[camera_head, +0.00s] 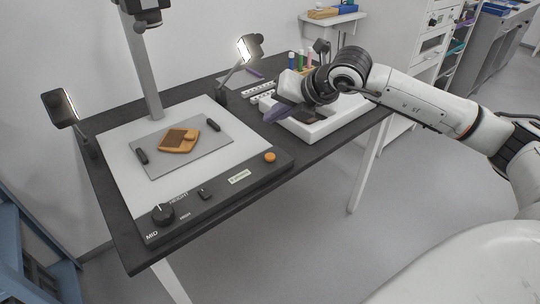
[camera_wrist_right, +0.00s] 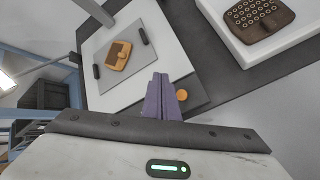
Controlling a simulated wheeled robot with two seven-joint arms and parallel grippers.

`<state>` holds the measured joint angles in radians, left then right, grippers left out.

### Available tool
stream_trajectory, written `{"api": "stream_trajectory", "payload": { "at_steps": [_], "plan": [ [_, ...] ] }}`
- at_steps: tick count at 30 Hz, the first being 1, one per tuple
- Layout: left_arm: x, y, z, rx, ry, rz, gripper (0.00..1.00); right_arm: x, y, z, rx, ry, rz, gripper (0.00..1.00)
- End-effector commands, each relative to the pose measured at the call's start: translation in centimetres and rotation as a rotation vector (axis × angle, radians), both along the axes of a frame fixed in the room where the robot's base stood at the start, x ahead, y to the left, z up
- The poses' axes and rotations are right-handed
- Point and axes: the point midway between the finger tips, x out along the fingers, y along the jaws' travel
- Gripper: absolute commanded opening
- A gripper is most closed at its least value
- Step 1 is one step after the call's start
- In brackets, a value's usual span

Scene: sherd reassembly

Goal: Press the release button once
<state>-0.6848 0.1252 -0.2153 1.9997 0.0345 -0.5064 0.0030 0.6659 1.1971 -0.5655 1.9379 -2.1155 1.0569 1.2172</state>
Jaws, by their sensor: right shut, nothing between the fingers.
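The orange round button (camera_head: 270,157) sits at the right end of the black front strip of the copy stand (camera_head: 115,150). It also shows in the right wrist view (camera_wrist_right: 182,94), just right of my fingertips. My right gripper (camera_head: 272,116) has purple fingers, shut and empty. It hangs above the table between the stand and the white tray, apart from the button in the head view. The fingers also show in the wrist view (camera_wrist_right: 163,88). An orange-brown sherd piece (camera_head: 179,140) lies on the stand's grey plate (camera_head: 155,164). My left gripper is out of view.
A black dial (camera_head: 163,213) and a small black switch (camera_head: 204,194) share the strip. The stand's column (camera_head: 143,70) and two lamps (camera_head: 60,108) (camera_head: 250,47) rise around it. The white tray (camera_head: 312,132) holds a dark patterned sherd (camera_wrist_right: 262,14).

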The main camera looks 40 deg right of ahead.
Motion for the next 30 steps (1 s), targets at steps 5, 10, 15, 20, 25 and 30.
{"api": "stream_trajectory", "payload": {
  "at_steps": [5,10,15,20,25,30],
  "plan": [
    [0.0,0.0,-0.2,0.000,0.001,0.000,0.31,0.0,0.1,-0.2,0.001,0.001,0.002,0.00],
    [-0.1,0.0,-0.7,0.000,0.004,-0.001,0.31,0.0,0.1,-1.2,0.002,0.002,0.002,0.00],
    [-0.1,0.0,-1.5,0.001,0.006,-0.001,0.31,-0.1,0.1,-3.2,0.001,0.003,0.002,0.00],
    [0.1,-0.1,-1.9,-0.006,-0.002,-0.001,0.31,-0.1,0.1,-5.5,0.002,0.003,0.003,0.00],
    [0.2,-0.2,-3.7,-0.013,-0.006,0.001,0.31,0.0,0.1,-8.2,0.003,0.000,0.003,0.00],
    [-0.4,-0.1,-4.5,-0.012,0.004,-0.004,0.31,0.0,0.1,-9.0,0.002,0.000,0.002,0.00]
  ]
}}
